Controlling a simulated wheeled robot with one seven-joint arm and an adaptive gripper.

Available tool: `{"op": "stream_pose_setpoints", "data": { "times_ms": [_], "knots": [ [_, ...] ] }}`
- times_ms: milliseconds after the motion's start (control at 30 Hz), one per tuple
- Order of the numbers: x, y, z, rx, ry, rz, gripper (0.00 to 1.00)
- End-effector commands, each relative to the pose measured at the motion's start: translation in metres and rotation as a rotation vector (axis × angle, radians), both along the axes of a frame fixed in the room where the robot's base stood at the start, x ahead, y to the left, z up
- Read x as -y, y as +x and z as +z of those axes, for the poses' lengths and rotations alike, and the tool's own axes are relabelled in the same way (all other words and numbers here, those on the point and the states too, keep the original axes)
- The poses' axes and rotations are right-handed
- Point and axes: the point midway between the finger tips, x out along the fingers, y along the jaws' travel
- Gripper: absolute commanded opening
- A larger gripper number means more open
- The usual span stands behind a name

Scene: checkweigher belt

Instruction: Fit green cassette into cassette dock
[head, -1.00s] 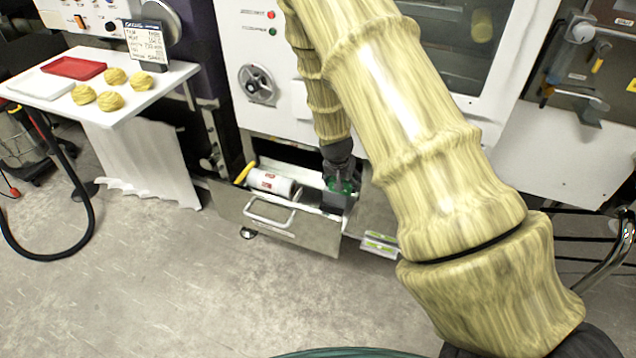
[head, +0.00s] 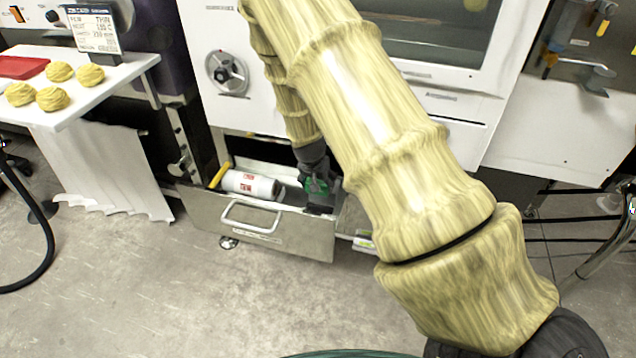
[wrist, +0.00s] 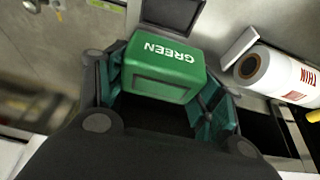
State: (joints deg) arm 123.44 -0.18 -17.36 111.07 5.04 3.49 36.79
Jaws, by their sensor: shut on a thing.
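The green cassette (wrist: 165,68), a block marked "GREEN", sits between the fingers of my gripper (wrist: 165,95) in the wrist view. My gripper is shut on it. In the head view my gripper (head: 316,183) reaches down into the right end of an open drawer (head: 285,232), and only a little of the green cassette (head: 313,188) shows. A dark square-framed part (wrist: 172,12), possibly the cassette dock, lies just beyond the cassette in the wrist view. A dark box shape (head: 320,205) shows below the gripper in the head view. I cannot tell whether the cassette touches either.
A white roll with red print (head: 252,185) lies in the drawer left of my gripper, with a yellow item (head: 220,175) beside it. A white table (head: 100,95) with yellow pasta nests (head: 52,98) stands at the left. The floor before the drawer is clear.

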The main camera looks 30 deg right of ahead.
Motion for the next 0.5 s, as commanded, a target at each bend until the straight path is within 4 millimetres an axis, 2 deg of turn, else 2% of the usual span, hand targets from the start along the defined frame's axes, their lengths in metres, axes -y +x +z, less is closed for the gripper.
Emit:
{"op": "stream_pose_setpoints", "data": {
  "times_ms": [500],
  "knots": [
    [0.002,-0.001,-0.037,0.001,-0.001,-0.003,0.41]
  ]
}}
